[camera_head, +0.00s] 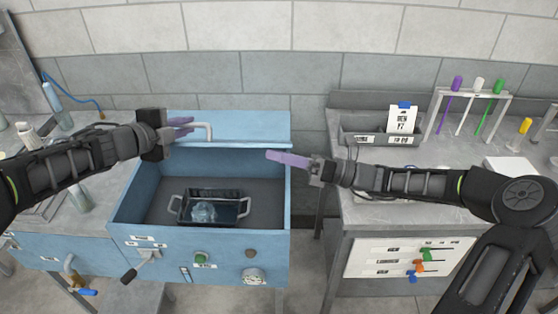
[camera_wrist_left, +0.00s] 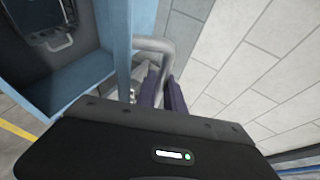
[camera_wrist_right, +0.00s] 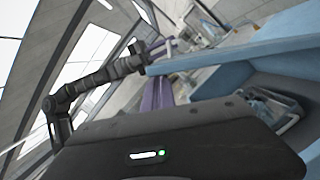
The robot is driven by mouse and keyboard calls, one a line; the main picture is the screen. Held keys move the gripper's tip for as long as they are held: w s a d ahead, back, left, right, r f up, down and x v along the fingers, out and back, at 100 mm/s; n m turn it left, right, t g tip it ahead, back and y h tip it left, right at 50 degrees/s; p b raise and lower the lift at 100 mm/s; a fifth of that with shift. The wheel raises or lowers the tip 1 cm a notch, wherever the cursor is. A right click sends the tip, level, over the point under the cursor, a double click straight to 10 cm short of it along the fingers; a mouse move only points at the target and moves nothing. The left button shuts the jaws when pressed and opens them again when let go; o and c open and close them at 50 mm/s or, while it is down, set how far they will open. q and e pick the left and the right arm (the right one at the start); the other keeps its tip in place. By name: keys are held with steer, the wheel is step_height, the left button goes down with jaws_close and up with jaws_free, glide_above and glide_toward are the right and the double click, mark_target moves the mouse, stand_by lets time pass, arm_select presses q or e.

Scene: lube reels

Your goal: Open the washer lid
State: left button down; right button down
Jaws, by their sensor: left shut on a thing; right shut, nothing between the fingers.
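The blue washer (camera_head: 190,247) stands left of centre in the head view with its tub uncovered. Its lid (camera_head: 255,127) is raised at the back, above the tub's far edge. A grey bent lid handle (camera_head: 210,132) sits on the lid, and it also shows in the left wrist view (camera_wrist_left: 160,46). My left gripper (camera_head: 182,122) is shut on the handle, its purple fingers (camera_wrist_left: 162,92) around the bar's end. My right gripper (camera_head: 288,158) is shut and empty, over the tub's right edge; its purple fingers also show in the right wrist view (camera_wrist_right: 157,95).
A wire-handled basket (camera_head: 240,208) with a pale item lies in the tub. A gauge (camera_head: 254,277) and knobs are on the washer's front. The right workbench (camera_head: 445,205) carries a grey bin (camera_head: 367,134) and a rack (camera_head: 470,93) of coloured tools. A gap separates bench and washer.

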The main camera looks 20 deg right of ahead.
arm_select(q)
steer(key=shift+s+f, duration=0.35)
steer(key=shift+f, duration=0.5)
arm_select(e)
steer(key=shift+w+d+r, duration=0.2)
steer(key=shift+w+r, duration=0.1)
steer(key=shift+r, duration=0.25)
arm_select(q)
steer(key=c, duration=1.5)
jaws_free()
steer(key=shift+a, duration=0.2)
steer(key=shift+o, duration=0.2)
steer(key=shift+s+a+r, duration=0.2)
steer(key=shift+s+a, duration=0.1)
steer(key=shift+a, duration=0.05)
steer(key=r+v, duration=0.1)
steer(key=v, duration=1)
steer(key=shift+w+r, duration=0.15)
arm_select(e)
steer(key=shift+s+a+f, duration=0.15)
arm_select(q)
steer(key=shift+d, duration=0.15)
